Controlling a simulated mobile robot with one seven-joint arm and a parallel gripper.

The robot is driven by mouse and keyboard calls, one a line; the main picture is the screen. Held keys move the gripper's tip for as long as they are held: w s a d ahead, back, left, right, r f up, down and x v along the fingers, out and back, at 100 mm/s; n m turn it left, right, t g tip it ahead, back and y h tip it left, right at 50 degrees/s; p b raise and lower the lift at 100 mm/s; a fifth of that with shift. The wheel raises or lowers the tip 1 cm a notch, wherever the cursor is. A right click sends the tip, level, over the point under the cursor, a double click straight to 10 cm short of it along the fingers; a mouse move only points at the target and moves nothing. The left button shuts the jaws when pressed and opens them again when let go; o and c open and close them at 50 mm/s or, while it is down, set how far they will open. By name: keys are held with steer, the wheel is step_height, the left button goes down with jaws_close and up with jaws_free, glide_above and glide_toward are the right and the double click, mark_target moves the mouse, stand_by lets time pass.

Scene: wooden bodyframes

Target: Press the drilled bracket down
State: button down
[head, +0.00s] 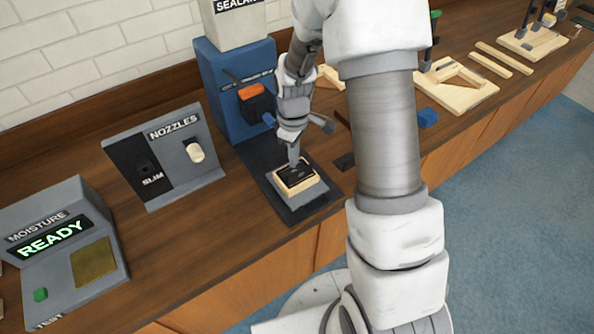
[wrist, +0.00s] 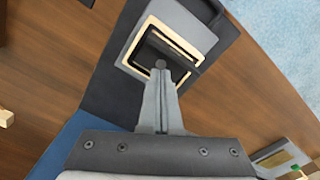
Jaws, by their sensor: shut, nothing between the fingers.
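The drilled bracket looks like a dark plate (head: 300,178) on a pale wooden piece (head: 312,184), which sits on a grey block (head: 318,192) on the dark base of a blue sealant machine. The wooden piece's rim also shows in the wrist view (wrist: 141,42). My gripper (head: 295,165) is shut and empty, pointing down, with its tips at the dark plate. In the wrist view the tips (wrist: 160,68) overlap the dark plate's near edge. I cannot tell whether they touch it. The fingers hide part of the plate, and its holes are not clear.
The blue sealant machine (head: 222,92) stands just behind. A nozzle stand (head: 178,170) and a moisture tester reading READY (head: 55,240) are to the left. Wooden frame parts (head: 458,92) and a blue block (head: 428,117) lie to the right on the counter.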

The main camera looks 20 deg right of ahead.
steer(key=shift+r+p, duration=1.15)
steer(key=shift+r, duration=1)
steer(key=shift+r, duration=0.15)
steer(key=s+r+m+t+b, duration=0.1)
steer(key=s+r+m+t, duration=0.4)
steer(key=s+r, duration=1.5)
step_height(320, 180, up, 3)
steer(key=m, duration=0.4)
steer(key=shift+s+m+t+b, duration=0.2)
steer(key=shift+m+t+b, duration=0.1)
steer(key=shift+r, duration=0.1)
